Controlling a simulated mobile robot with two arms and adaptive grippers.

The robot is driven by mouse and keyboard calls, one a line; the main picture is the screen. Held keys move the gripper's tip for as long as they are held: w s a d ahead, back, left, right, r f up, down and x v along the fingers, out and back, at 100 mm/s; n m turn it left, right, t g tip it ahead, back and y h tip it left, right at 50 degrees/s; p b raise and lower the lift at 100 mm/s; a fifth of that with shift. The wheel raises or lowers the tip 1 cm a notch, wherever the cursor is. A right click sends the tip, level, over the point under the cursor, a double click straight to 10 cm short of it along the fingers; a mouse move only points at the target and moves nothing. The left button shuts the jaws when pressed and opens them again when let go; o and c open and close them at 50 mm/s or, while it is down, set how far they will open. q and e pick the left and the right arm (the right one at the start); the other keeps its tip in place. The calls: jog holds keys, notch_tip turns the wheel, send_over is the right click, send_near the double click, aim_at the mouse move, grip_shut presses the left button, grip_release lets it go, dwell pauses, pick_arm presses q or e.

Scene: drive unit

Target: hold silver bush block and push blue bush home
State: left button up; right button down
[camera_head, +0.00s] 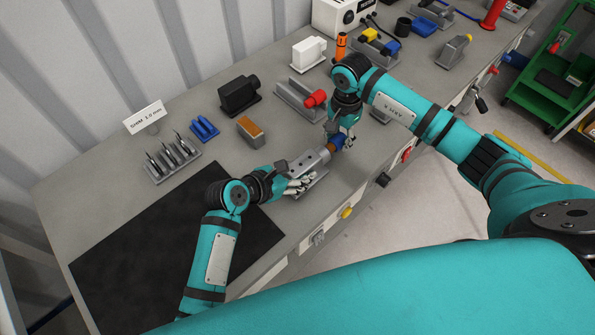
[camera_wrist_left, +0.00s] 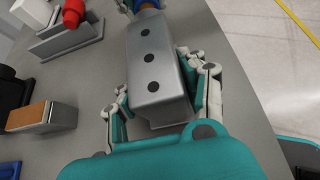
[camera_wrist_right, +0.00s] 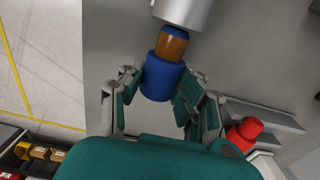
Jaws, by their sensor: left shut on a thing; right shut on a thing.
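The silver bush block (camera_head: 309,162) lies on the bench with a row of dark holes on its top. My left gripper (camera_head: 301,181) is shut on it, with fingers on both sides in the left wrist view (camera_wrist_left: 155,90). The blue bush (camera_head: 336,144) is at the block's far end, in line with it. My right gripper (camera_head: 344,138) is shut on the bush. In the right wrist view the blue bush (camera_wrist_right: 160,80) has a brown section towards a silver rounded part (camera_wrist_right: 182,10). I cannot tell how deep it sits.
A red-ended part on a grey holder (camera_head: 298,97) stands behind my right gripper. An orange-brown block (camera_head: 250,131), a black part (camera_head: 239,96) and blue pieces (camera_head: 204,128) lie to the left. A black mat (camera_head: 150,262) covers the near left. The bench's front edge is close.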

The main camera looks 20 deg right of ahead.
aim_at(333, 142)
pick_arm(q)
jog(key=shift+f, duration=0.1)
pick_arm(e)
jog(key=shift+s+a, duration=0.25)
jog(key=shift+a, duration=0.35)
jog(key=shift+s+a, duration=0.2)
jog(key=shift+a, duration=0.35)
dwell(0.7)
jog(key=shift+a, duration=0.1)
jog(key=c, duration=0.9)
grip_release()
jog(key=shift+o, duration=0.2)
notch_tip(333, 142, up, 12)
pick_arm(q)
jog(key=o, duration=1.3)
